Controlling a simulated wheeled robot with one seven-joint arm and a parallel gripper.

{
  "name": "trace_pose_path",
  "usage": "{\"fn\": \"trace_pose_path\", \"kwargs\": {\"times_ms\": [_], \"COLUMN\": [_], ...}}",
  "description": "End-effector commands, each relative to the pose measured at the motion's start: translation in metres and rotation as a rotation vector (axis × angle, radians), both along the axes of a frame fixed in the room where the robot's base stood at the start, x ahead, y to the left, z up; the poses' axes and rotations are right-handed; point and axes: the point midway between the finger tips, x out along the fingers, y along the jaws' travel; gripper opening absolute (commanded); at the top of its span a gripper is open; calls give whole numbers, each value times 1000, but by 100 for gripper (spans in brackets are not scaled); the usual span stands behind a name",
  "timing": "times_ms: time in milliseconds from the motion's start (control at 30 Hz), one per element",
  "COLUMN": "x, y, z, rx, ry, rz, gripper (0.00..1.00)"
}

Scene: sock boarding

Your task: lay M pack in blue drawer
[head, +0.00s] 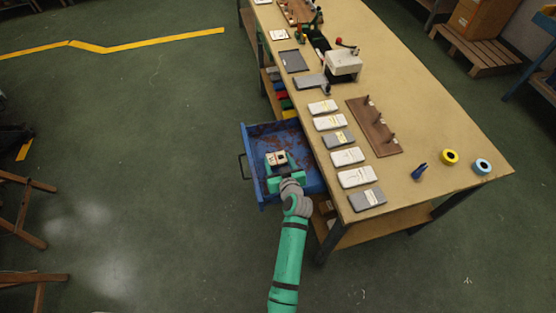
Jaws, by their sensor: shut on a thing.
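The blue drawer (258,143) is pulled out from the left side of the workbench, with rust-brown marks on its floor. My gripper (276,164) is over the near part of the drawer, reaching in from the front. It is shut on a small pale pack (278,157), partly hidden by the gripper. I cannot read the label on it, and I cannot tell whether it touches the drawer floor. Several flat packs, white and grey with yellow or red label marks, lie in a row on the bench (425,137) right of the drawer.
A brown board with pegs (374,126) lies right of the row of packs. Yellow tape (450,157) and blue tape (482,166) rolls stand near the bench's right corner. A white machine (344,64) stands farther back. The floor left of the drawer is clear.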

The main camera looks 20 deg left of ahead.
Motion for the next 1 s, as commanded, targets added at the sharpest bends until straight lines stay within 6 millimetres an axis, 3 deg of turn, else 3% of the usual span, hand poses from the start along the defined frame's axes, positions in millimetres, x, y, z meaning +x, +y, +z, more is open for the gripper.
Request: {"fn": "trace_pose_path", "kwargs": {"times_ms": [67,100,167,467,633,1000], "x": [0,0,0,0,0,-58], "y": [0,0,0,0,0,-39], "z": [0,0,0,1,15,41], "rx": [0,0,0,0,-1,0], "ry": [0,0,0,0,-2,0], "rz": [0,0,0,0,0,-2], "gripper": [35,64,76,76,76,76]}}
